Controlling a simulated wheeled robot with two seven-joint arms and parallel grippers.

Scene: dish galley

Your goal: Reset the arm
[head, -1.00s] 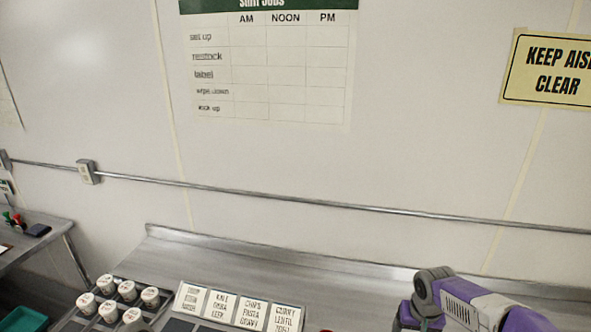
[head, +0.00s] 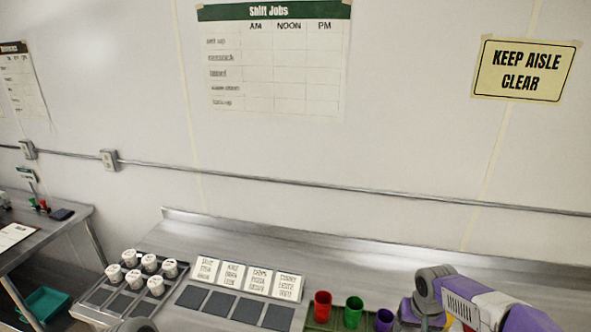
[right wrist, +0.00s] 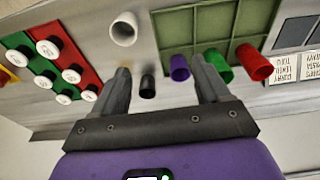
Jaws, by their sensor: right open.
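My right arm (head: 470,300), purple and grey, comes in at the lower right of the head view; its gripper is out of that view. In the right wrist view my right gripper (right wrist: 160,66) is open, its two dark fingers apart with nothing gripped. A small black cup (right wrist: 147,87) shows between the fingers in the picture, and a purple cup (right wrist: 180,68) shows beside the other finger. I cannot tell how far they are from the fingers. My left gripper is not in view.
A green divided tray (right wrist: 220,30) has red (head: 322,306), green (head: 352,312) and purple cups at it. A white cup (right wrist: 123,28) stands nearby. A dark rack (head: 118,302) holds several white-lidded jars, beside label cards (head: 230,275). The wall is behind the counter.

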